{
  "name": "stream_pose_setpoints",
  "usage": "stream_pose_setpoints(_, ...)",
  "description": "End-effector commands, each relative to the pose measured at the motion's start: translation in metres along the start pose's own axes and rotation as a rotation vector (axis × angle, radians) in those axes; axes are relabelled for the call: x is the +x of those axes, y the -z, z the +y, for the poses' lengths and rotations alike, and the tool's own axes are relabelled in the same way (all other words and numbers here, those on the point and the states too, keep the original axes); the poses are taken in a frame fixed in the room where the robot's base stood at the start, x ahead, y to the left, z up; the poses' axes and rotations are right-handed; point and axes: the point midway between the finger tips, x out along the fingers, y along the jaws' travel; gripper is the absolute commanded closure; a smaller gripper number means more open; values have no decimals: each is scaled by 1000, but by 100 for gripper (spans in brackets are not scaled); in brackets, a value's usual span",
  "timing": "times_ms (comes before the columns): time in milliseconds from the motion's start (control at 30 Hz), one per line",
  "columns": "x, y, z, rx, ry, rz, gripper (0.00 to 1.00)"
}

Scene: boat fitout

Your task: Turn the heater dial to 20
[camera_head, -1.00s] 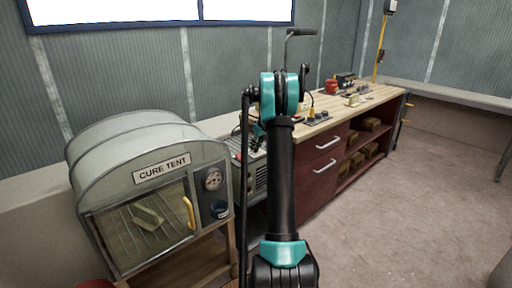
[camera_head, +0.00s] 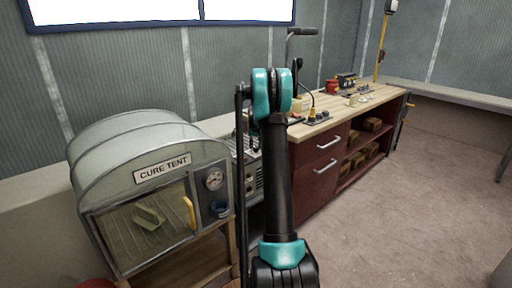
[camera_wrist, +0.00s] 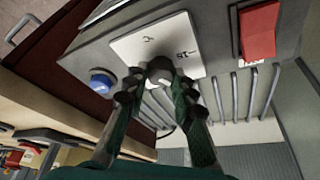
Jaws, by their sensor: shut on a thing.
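The heater is a grey box; in the head view part of it (camera_head: 259,178) shows between the cure tent and the red-brown cabinet, mostly behind my arm. In the wrist view its face carries a white dial plate (camera_wrist: 128,46) with dark marks, seen rotated and too small to read surely. My gripper is hidden in the head view.
A red switch (camera_wrist: 258,32) and a blue button (camera_wrist: 102,83) flank the dial plate, and vent slots (camera_wrist: 236,97) lie close by. The cure tent (camera_head: 150,185) stands left of the heater. The workbench (camera_head: 345,110) stands right. Open floor (camera_head: 410,220) lies at right.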

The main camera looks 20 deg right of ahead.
Motion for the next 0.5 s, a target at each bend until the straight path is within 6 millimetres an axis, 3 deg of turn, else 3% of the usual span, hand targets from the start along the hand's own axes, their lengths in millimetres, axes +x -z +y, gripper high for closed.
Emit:
stream_pose_setpoints(433,0,0,0,8,-3,0,100)
stream_pose_setpoints(467,0,0,0,8,-3,0,72)
stream_pose_setpoints(500,0,0,0,8,-3,0,67)
